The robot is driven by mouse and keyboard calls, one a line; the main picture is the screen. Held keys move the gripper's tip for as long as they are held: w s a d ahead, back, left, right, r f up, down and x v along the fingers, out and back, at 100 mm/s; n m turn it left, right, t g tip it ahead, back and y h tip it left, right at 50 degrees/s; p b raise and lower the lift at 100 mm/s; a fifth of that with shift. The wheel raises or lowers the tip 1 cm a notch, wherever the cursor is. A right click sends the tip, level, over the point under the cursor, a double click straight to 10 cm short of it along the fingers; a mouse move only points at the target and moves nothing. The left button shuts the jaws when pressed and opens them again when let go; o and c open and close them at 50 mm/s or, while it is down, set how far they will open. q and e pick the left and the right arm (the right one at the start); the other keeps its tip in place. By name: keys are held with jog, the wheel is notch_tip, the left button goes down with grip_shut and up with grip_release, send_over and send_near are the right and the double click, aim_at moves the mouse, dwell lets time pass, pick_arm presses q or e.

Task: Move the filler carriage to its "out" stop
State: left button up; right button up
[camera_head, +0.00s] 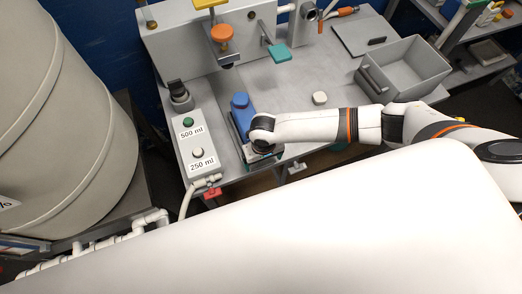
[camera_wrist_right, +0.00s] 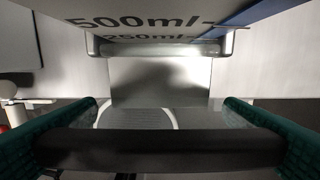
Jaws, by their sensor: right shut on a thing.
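The filler carriage (camera_head: 237,136) is a low grey piece at the front of the grey bench, under a blue bottle (camera_head: 240,105). My right gripper (camera_head: 262,154) is at its front, mostly hidden by my own wrist. In the right wrist view, its green-padded fingers (camera_wrist_right: 160,140) are shut on a dark crossbar (camera_wrist_right: 160,149), which looks like the carriage's handle. Beyond the bar is a pale plate (camera_wrist_right: 160,82), and above it a grey face (camera_wrist_right: 150,20) marked 500ml and 250ml. The carriage's rails and stops are hidden. My left gripper is not in view.
Left of the carriage is a panel (camera_head: 193,138) with buttons labelled 500 ml and 250 ml. An orange knob (camera_head: 222,33) and a teal handle (camera_head: 279,52) stand behind. A grey bin (camera_head: 414,64) and a small white object (camera_head: 320,98) are to the right. A large tank (camera_head: 65,120) fills the left.

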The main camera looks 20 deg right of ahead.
jog(key=shift+s, duration=0.1)
jog(key=o, duration=1)
jog(key=shift+o, duration=0.5)
jog(key=shift+s, duration=0.15)
notch_tip(320, 180, up, 11)
jog(key=shift+f+b, duration=0.1)
jog(key=shift+b, duration=0.6)
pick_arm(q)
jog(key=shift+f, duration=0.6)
pick_arm(e)
jog(key=shift+r, duration=0.65)
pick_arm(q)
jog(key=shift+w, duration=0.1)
